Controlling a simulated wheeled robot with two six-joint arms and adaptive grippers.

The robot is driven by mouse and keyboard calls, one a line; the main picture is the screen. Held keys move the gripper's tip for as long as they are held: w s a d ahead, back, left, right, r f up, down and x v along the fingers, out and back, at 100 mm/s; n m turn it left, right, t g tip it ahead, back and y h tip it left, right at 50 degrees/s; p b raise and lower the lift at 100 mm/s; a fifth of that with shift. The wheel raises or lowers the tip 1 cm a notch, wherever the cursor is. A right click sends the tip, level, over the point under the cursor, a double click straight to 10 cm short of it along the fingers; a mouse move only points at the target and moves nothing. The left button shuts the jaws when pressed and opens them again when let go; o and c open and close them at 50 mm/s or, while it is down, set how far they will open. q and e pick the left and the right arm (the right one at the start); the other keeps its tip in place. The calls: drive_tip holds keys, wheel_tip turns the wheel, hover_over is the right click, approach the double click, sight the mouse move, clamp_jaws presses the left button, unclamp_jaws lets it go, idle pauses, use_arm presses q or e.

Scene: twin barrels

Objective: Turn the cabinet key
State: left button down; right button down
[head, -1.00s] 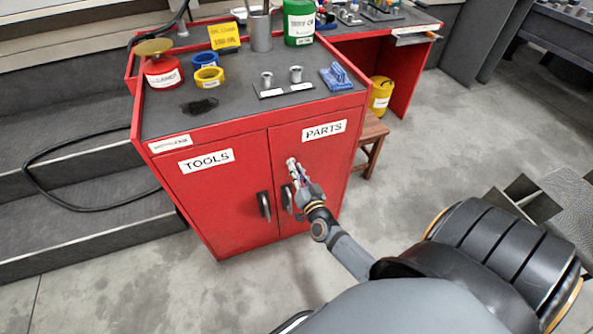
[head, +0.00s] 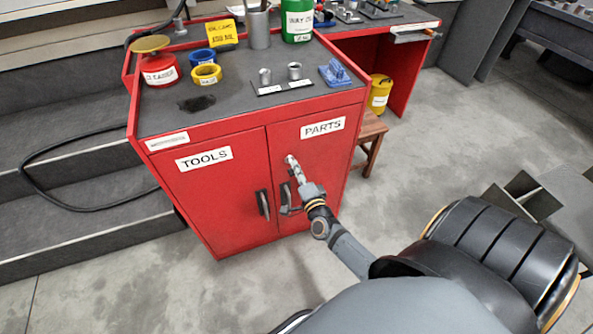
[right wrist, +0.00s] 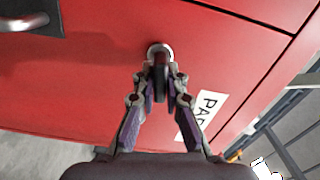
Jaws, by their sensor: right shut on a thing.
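The red cabinet (head: 225,200) has a TOOLS door on the left and a PARTS door (head: 318,160) on the right. My right gripper (head: 290,160) reaches the upper left part of the PARTS door. In the right wrist view its two fingers (right wrist: 160,82) close on the dark key (right wrist: 160,85), whose far end meets a round silver lock (right wrist: 159,50) in the red door. The fingers hide part of the key, and I cannot tell how far in it sits. In the head view the gripper hides the key. My left gripper is not in view.
The cabinet top holds cans, rings and a blue part (head: 335,73). A wooden stool (head: 371,135) stands right of the cabinet. Open floor lies in front.

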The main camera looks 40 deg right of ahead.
drive_tip(key=shift+f+m, duration=0.1)
drive_tip(key=shift+m, duration=1.2)
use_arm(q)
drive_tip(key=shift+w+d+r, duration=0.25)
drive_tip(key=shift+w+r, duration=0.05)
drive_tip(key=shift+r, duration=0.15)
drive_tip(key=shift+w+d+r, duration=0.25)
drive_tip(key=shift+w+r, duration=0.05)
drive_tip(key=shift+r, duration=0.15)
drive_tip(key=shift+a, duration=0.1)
